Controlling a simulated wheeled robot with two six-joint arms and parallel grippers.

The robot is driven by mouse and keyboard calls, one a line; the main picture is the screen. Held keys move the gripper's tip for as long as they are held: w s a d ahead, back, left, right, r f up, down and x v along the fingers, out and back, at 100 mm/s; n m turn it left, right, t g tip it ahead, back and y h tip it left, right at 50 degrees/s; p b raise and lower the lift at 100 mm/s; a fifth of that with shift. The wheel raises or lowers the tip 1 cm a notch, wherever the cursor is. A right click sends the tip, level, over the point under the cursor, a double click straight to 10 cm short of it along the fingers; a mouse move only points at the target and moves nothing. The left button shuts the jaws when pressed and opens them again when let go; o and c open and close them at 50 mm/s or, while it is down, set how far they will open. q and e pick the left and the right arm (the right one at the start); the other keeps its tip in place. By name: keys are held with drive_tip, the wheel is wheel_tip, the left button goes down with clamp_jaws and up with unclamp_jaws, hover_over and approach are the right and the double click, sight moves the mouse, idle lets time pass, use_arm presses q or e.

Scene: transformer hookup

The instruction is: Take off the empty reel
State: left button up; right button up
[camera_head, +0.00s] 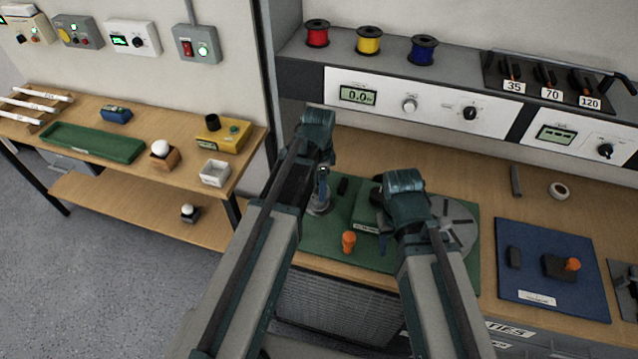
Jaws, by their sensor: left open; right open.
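A green board (335,252) on the workbench carries the winding gear. It holds a green block with a label (367,228), an orange-knobbed handle (349,241) and a grey slotted disc (458,222). A dark round part (378,190), perhaps the empty reel, shows just left of my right wrist and is mostly hidden by it. My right gripper (384,218) is open at that part; I cannot tell whether it touches. My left gripper (322,190) is open above the board's left part, over a small grey round base (318,206).
Red (317,34), yellow (369,41) and blue (423,50) wire reels stand on the shelf above. A blue board (550,270) with an orange-knobbed device lies to the right. A tape ring (559,190) lies behind it. A side table (120,180) stands left.

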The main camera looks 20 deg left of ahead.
use_arm(q)
drive_tip(key=shift+f+b, duration=1.35)
drive_tip(key=shift+f, duration=0.55)
use_arm(e)
drive_tip(key=shift+f, duration=1.9)
use_arm(q)
drive_tip(key=c, duration=1.2)
drive_tip(key=shift+r, duration=0.1)
use_arm(e)
drive_tip(key=shift+r, duration=0.1)
use_arm(q)
drive_tip(key=shift+r+p, duration=4)
drive_tip(key=shift+p, duration=0.1)
use_arm(e)
wheel_tip(320, 180, up, 8)
use_arm(q)
wheel_tip(320, 180, up, 5)
drive_tip(key=p, duration=0.5)
use_arm(e)
wheel_tip(320, 180, up, 5)
drive_tip(key=shift+f, duration=0.1)
use_arm(q)
drive_tip(key=shift+f, duration=0.1)
